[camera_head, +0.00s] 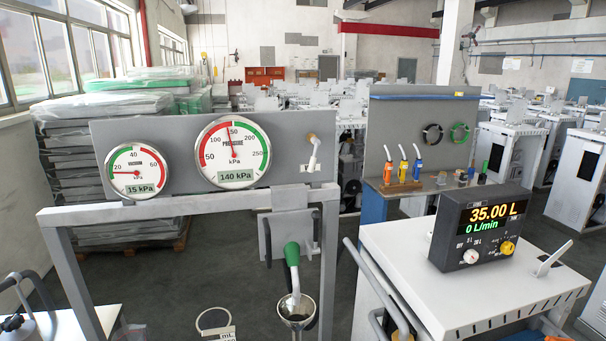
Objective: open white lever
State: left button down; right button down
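A white lever (314,150) stands near upright on the right end of the grey gauge panel (285,141), below a small brass-coloured fitting. A second pale lever-like handle (553,258) sticks up at a slant from the top of the white cart (395,240) at the right. The panel carries a small gauge (137,172) reading 15 kPa and a larger gauge (233,152) reading 140 kPa. A green-handled nozzle (292,254) hangs below the panel, its tip at a metal funnel (297,309). Neither of my grippers shows in the head view.
A black meter box (481,228) showing 35.00 L and 0 L/min stands on the cart. A grey metal frame (180,207) holds the panel. Behind are a bench with several coloured nozzles (403,167) and a wrapped stack (105,105). Dark floor shows through the frame.

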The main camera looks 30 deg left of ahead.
aim_at(313, 160)
jog(key=l+u, duration=0.1)
jog(key=u, duration=0.4)
jog(key=k+u, duration=0.1)
jog(key=u, duration=0.35)
jog(key=l+u, duration=0.1)
jog(key=u, duration=0.4)
jog(key=k+j, duration=0.05)
